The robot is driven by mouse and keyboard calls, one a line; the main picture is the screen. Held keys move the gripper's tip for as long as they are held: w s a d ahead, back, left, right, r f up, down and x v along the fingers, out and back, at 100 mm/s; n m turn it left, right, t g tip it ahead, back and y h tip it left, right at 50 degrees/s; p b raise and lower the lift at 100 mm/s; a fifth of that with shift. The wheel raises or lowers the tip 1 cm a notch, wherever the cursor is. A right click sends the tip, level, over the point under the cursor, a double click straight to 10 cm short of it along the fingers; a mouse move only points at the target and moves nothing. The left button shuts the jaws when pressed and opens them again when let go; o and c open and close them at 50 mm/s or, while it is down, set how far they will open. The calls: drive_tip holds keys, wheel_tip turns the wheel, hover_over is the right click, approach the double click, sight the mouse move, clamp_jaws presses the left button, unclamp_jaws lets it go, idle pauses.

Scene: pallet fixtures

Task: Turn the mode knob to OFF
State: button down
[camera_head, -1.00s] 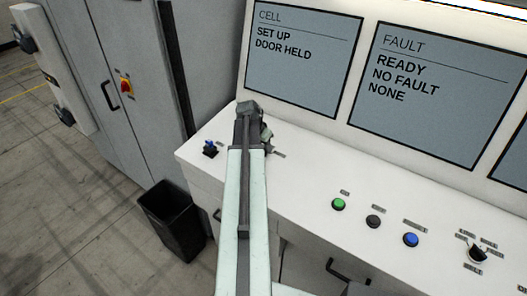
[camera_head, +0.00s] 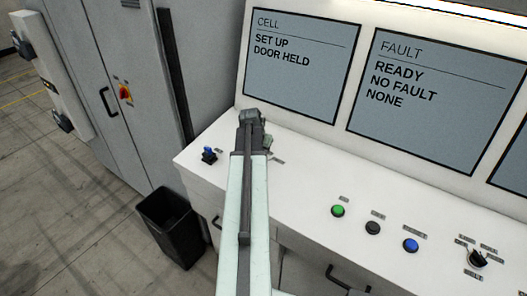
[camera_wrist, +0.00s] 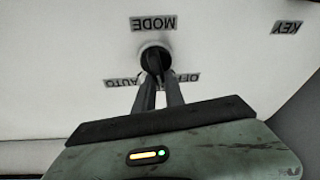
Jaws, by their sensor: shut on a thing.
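The mode knob (camera_wrist: 154,58) is a dark knob in a pale round collar, under an upside-down MODE label (camera_wrist: 153,23) in the wrist view. My gripper (camera_wrist: 157,76) is shut on the knob, its two dark fingers reaching up to it. An AUTO label (camera_wrist: 122,82) lies left of the fingers. An OFF label (camera_wrist: 182,78) lies right of them, partly covered by a finger. I cannot tell which way the knob points. In the head view my gripper (camera_head: 251,122) is over the console's left part and hides the knob.
A blue-topped key switch (camera_head: 209,154) stands left of my gripper on the white console (camera_head: 300,185). Green (camera_head: 338,211), black (camera_head: 373,228) and blue (camera_head: 410,245) buttons are to the right, then another knob (camera_head: 477,258). A screen (camera_head: 302,66) behind reads SET UP, DOOR HELD.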

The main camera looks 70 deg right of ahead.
drive_tip(key=n+t, duration=0.1)
drive_tip(key=n, duration=0.2)
drive_tip(key=n+t, duration=0.1)
drive_tip(key=n, duration=0.2)
drive_tip(key=shift+w+a+n+y, duration=0.2)
drive_tip(key=shift+n+y, duration=0.1)
drive_tip(key=shift+y, duration=0.1)
idle(0.4)
drive_tip(key=c, duration=1.5)
unclamp_jaws()
drive_tip(key=shift+s, duration=0.1)
drive_tip(key=shift+o, duration=0.5)
drive_tip(key=shift+a, duration=0.1)
drive_tip(key=shift+r, duration=0.1)
drive_tip(key=p+v, duration=0.7)
drive_tip(key=shift+s+r, duration=0.15)
drive_tip(key=shift+r, duration=0.15)
